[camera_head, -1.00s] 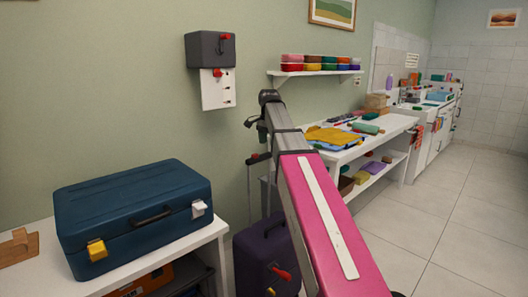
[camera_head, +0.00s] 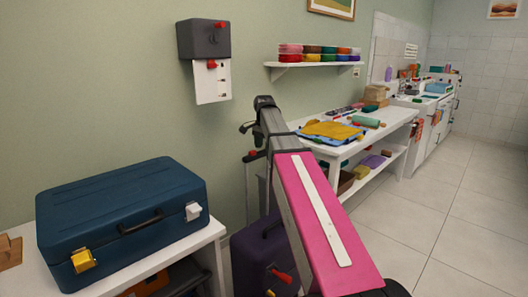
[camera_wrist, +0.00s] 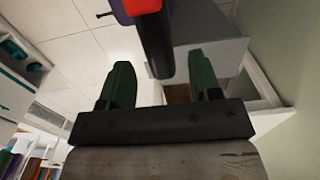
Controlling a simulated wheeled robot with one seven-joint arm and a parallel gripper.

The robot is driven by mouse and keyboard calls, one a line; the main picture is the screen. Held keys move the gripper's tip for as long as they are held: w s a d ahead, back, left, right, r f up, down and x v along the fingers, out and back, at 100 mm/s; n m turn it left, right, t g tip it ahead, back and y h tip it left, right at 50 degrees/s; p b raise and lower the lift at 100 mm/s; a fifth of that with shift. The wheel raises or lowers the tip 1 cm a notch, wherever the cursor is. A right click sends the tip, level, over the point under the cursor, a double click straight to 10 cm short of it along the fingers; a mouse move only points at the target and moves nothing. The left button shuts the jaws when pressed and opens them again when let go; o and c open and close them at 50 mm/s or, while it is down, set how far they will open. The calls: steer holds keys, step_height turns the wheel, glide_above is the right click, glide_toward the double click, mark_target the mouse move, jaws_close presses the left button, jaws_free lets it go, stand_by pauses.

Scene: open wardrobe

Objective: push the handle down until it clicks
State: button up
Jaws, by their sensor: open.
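A purple suitcase (camera_head: 256,258) stands on the floor right of the white bench, partly hidden by my arm. Its thin upright pull handle (camera_head: 250,158) is raised, with a dark and red top end beside my arm. In the wrist view my gripper (camera_wrist: 163,72) has its two green fingers spread apart with nothing clasped between them. A dark bar (camera_wrist: 156,45) with a red and purple end comes down from the top edge, in line with the gap; I cannot tell if it is the handle.
A blue case (camera_head: 125,215) lies on the white bench (camera_head: 205,240) at the left. A grey wall box (camera_head: 204,40) hangs above a white panel. A shelf (camera_head: 310,63) and a cluttered white table (camera_head: 395,120) stand behind. Open floor (camera_head: 460,230) lies at the right.

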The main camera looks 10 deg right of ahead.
steer(key=shift+f, duration=1.25)
jaws_close()
step_height(320, 180, down, 30)
steer(key=shift+r, duration=0.1)
jaws_free()
step_height(320, 180, up, 11)
stand_by(0.4)
